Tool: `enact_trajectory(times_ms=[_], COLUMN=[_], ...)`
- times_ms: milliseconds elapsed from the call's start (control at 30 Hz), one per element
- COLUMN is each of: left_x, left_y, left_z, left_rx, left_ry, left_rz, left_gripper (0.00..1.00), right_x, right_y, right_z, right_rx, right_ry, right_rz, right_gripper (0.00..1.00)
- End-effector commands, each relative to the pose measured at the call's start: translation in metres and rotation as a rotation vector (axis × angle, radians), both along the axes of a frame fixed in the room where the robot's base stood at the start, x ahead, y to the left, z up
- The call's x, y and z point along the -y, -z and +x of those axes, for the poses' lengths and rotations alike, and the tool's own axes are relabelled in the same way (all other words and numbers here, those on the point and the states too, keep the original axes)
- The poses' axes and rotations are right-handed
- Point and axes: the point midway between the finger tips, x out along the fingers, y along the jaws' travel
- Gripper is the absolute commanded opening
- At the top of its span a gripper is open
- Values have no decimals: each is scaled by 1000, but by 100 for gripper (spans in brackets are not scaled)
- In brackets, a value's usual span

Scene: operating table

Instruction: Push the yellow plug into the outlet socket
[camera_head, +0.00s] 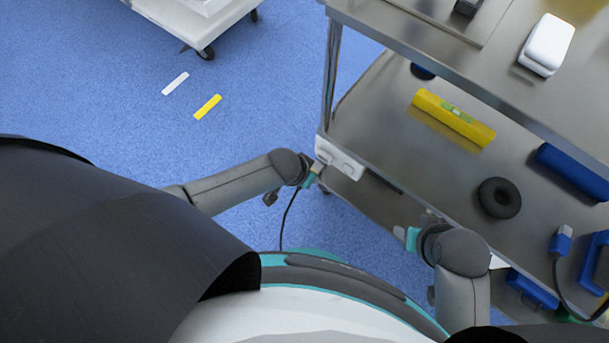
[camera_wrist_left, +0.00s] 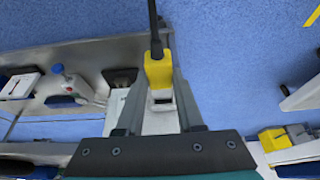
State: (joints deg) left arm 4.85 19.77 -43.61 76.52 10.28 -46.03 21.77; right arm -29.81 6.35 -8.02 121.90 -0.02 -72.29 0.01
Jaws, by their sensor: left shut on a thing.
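The yellow plug (camera_wrist_left: 158,72) sits between the fingers of my left gripper (camera_wrist_left: 159,95) in the left wrist view, with its black cable running up out of the picture. In the head view my left gripper (camera_head: 314,171) is shut on it at the cart's left corner, and the cable hangs down from there. The white outlet socket (camera_head: 341,159) is fixed at the lower shelf's edge, just right of the gripper. Whether the plug touches it cannot be told. My right gripper (camera_head: 408,237) is by the shelf's front edge; its fingers are too small to read.
A blue connector (camera_head: 561,241) with a dark cable lies at the right.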

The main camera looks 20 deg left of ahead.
Motion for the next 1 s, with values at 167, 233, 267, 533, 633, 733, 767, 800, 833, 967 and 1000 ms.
enact_trajectory(times_ms=[167,233,267,533,633,733,767,800,833,967,1000], left_x=[0,0,0,1,1,1,1,0,1,0,0], left_y=[0,0,0,-1,-1,-1,0,0,0,0,0], left_z=[1,1,1,1,1,0,0,0,0,0,0], left_rx=[0,0,0,0,0,0,0,0,0,0,0], left_ry=[0,0,0,0,0,0,0,0,0,0,0], left_rz=[0,0,0,0,0,0,0,0,0,0,0], left_gripper=[0,0,0,0,0,0,0,0,0,0,0], right_x=[0,0,0,0,0,0,0,0,0,0,0], right_y=[-1,-1,-1,-4,-6,-6,-5,-5,-5,-5,-5], right_z=[0,0,0,0,0,0,0,0,0,0,0], right_rx=[0,0,0,0,0,0,0,0,0,0,0], right_ry=[0,0,0,0,0,0,0,0,0,0,0], right_rz=[0,0,0,0,0,0,0,0,0,0,0], right_gripper=[50,50,50,50,50,50,50,50,50,50,50])
